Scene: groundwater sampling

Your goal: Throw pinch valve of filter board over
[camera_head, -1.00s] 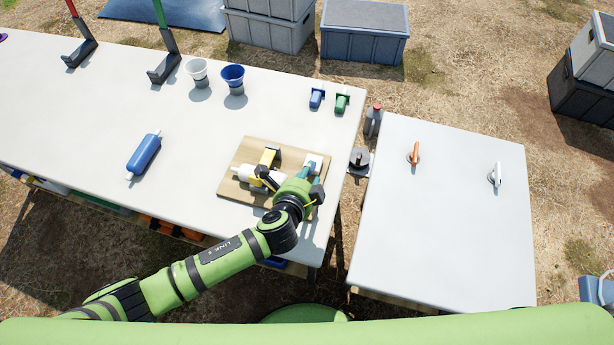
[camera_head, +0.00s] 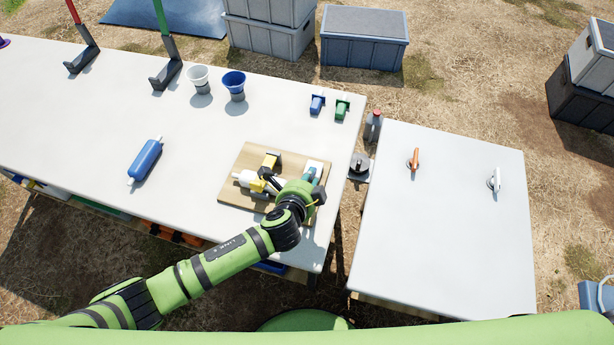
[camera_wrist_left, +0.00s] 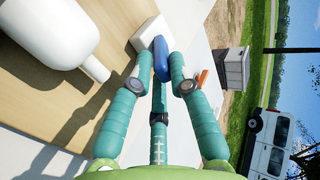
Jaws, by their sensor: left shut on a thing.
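The filter board (camera_head: 232,196) is a wooden board near the right end of the long table. It carries a white filter capsule (camera_head: 244,178), yellow clamps (camera_head: 270,162) and a white valve block (camera_head: 315,166). In the left wrist view, the valve block (camera_wrist_left: 146,32) has a blue lever (camera_wrist_left: 161,58) at its end. My left gripper (camera_head: 309,177) is at the board's right side. Its teal fingers (camera_wrist_left: 161,75) are shut on the blue lever, one on each side. The hand hides part of the board in the head view. My right gripper is not seen.
A blue cartridge (camera_head: 145,160) lies on the long table (camera_head: 85,120). A white cup (camera_head: 198,76), a blue cup (camera_head: 234,84), and blue (camera_head: 317,103) and green (camera_head: 342,107) valves stand behind. A side table (camera_head: 440,230) is to the right, past a gap holding a dark bottle (camera_head: 374,124).

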